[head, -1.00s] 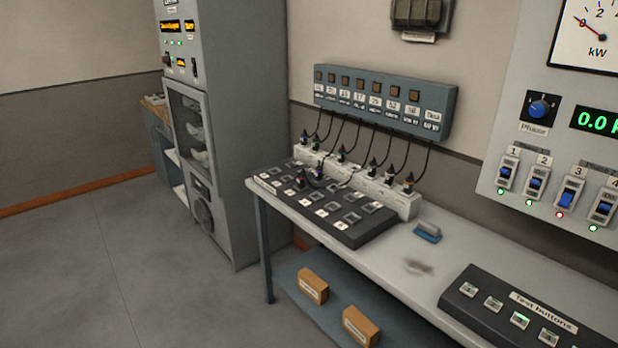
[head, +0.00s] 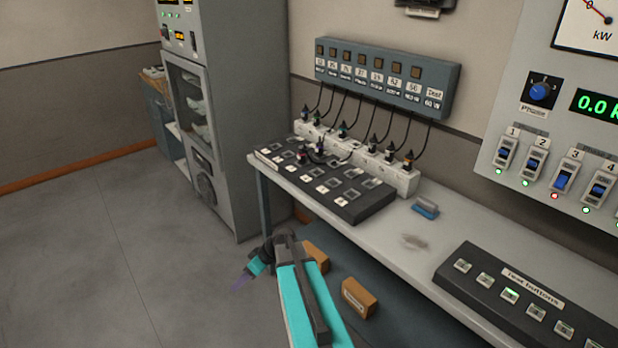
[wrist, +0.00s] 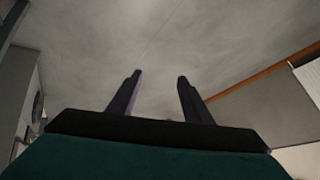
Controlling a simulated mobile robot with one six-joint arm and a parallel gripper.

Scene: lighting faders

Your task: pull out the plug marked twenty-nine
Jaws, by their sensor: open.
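Several dark plugs (head: 342,131) on black cords stand in the white socket strip (head: 400,179) at the back of the bench. Above them, the blue-grey wall box (head: 440,80) carries a row of number labels; the digits are too small to read surely, so I cannot tell which cord is twenty-nine. My gripper (head: 242,284) is low in front of the bench, well away from every plug. In the wrist view my gripper (wrist: 158,80) is open, with nothing between its fingers.
A blue brush-like block (head: 426,208) lies on the bench right of the board. The test button panel (head: 520,295) is at the front right. Boxes (head: 358,297) sit on the lower shelf near my arm. A grey cabinet (head: 240,130) stands left; floor before it is clear.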

